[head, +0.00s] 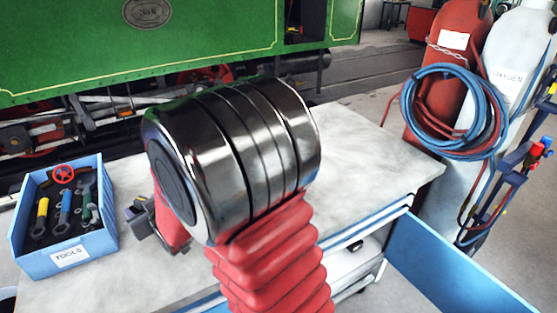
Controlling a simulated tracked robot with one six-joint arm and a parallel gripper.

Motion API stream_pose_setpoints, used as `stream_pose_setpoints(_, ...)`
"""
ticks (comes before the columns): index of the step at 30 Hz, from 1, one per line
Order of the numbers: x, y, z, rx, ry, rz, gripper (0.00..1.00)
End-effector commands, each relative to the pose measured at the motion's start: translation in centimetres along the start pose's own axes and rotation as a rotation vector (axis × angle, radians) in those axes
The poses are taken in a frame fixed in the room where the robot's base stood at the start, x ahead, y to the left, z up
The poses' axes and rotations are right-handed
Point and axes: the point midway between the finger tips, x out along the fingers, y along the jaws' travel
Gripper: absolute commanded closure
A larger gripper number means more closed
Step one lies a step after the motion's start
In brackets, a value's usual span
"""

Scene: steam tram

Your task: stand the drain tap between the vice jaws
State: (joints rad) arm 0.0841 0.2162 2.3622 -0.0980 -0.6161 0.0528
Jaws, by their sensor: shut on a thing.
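A red and dark grey metal fitting (168,222), probably the vice, stands on the pale bench top, mostly hidden behind my arm; its jaws cannot be made out. My gripper cannot be seen; my own dark, shiny arm joint and red bellows fill the middle of the head view and cover that part of the bench. No drain tap can be made out for certain. A fitting with a red handwheel (64,174) lies in the blue tool box at the left, but I cannot tell whether it is a tap.
The blue tool box (68,261) holds several tools on the bench's left end. The bench top (365,165) is clear right of my arm. Beyond its right side are red and white gas cylinders (510,85), coiled hoses (408,110) and a blue panel (445,270). The green tram stands behind.

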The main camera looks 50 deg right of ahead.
Motion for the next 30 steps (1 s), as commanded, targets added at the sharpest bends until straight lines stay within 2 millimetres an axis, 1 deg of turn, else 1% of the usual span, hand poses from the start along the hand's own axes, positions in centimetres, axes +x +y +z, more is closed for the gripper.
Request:
stream_pose_setpoints(1,0.0,1.4,-0.5,0.004,0.007,0.012,1.0)
stream_pose_setpoints(8,-0.2,6.7,-1.4,0.011,0.006,0.045,1.0)
stream_pose_setpoints(14,-0.8,11.4,-1.8,0.019,0.006,0.073,1.0)
stream_pose_setpoints(23,-2.5,18.4,-1.9,0.031,0.004,0.115,1.0)
stream_pose_setpoints(30,-4.5,23.8,-1.5,0.039,0.003,0.148,1.0)
